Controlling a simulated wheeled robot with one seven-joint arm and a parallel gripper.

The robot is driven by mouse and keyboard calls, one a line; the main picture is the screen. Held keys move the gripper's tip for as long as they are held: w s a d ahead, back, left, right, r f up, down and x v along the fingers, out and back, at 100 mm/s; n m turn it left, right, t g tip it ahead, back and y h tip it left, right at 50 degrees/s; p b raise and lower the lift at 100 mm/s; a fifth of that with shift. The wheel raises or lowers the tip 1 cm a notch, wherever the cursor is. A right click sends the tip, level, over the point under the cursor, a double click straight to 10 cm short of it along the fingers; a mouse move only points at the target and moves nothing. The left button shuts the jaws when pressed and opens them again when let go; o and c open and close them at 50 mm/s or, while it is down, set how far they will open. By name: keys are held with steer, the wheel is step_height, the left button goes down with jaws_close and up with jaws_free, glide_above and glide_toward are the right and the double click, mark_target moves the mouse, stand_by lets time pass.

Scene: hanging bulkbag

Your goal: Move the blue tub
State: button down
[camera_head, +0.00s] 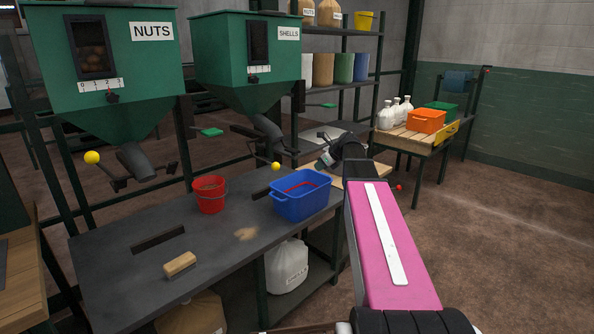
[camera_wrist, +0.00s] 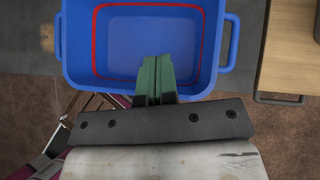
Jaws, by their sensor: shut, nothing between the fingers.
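The blue tub (camera_head: 301,205) stands upright on the dark bench near its right end, under the spout of the SHELLS hopper. A red line runs around its inside, and no contents show. In the wrist view the tub (camera_wrist: 69,45) fills the upper middle, with a handle on its right side. My gripper (camera_head: 322,163) is beside and above the tub's right end in the head view. In the wrist view the green fingers of my gripper (camera_wrist: 156,62) are together and empty, overlapping the tub's near wall. I cannot tell whether they touch it.
A red bucket (camera_head: 209,194) stands left of the tub. A brush-like block (camera_head: 180,264) lies on the bench (camera_head: 120,243), and a yellow-knobbed lever (camera_head: 276,166) is close behind the tub. A wooden surface (camera_wrist: 293,50) lies right of the tub. An orange bin (camera_head: 426,122) stands farther back.

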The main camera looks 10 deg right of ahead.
mark_target(294, 176)
steer(key=x, duration=0.4)
steer(key=w+r+x, duration=0.1)
steer(key=x, duration=0.3)
steer(key=a+x, duration=0.1)
steer(key=x, duration=0.3)
steer(key=shift+w+r, duration=0.3)
steer(key=shift+w+a, duration=0.3)
steer(key=shift+a, duration=0.1)
steer(key=shift+w+a, duration=1.25)
steer(key=shift+a, duration=0.1)
